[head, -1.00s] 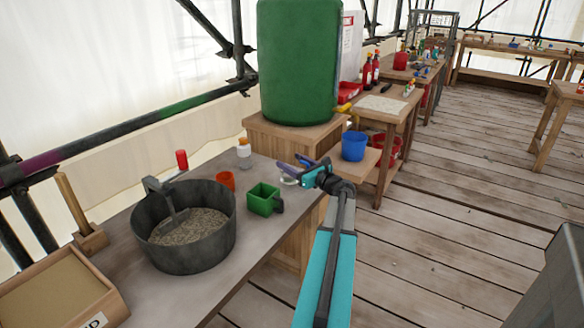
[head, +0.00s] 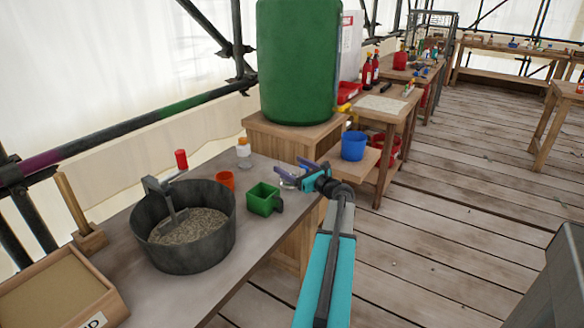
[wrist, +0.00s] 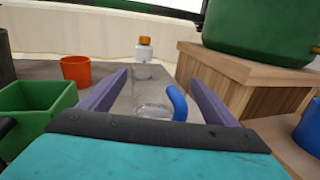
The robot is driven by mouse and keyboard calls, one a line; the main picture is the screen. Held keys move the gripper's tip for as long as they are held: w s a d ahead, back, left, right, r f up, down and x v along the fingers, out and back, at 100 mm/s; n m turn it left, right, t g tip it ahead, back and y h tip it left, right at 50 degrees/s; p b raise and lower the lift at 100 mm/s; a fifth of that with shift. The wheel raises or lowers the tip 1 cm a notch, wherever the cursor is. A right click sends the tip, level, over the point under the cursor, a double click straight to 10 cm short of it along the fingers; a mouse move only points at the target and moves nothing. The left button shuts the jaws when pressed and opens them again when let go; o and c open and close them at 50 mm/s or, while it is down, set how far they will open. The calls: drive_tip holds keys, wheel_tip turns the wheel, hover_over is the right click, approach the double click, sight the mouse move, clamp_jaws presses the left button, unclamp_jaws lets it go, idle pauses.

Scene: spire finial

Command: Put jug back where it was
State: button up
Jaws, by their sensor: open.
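A clear jug with a blue handle (wrist: 178,102) stands on the grey bench top, between the finger lines of my gripper (wrist: 155,88) in the wrist view. My gripper is open, with one purple finger to each side of the jug. I cannot tell how deep the jug sits between the fingers, and no contact is visible. In the head view my gripper (head: 296,172) is at the bench's right end, and the jug is small and mostly hidden by the fingers.
A green square container (head: 264,199), an orange cup (head: 225,181) and an orange-capped bottle (head: 244,154) stand to the left. A dark tub (head: 184,250) holds grit. A green barrel (head: 299,65) on a wooden stand (head: 290,137) rises behind. A blue bucket (head: 354,146) is at right.

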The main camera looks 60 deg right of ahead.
drive_tip(key=shift+r, duration=0.15)
drive_tip(key=v, duration=1.2)
idle(0.7)
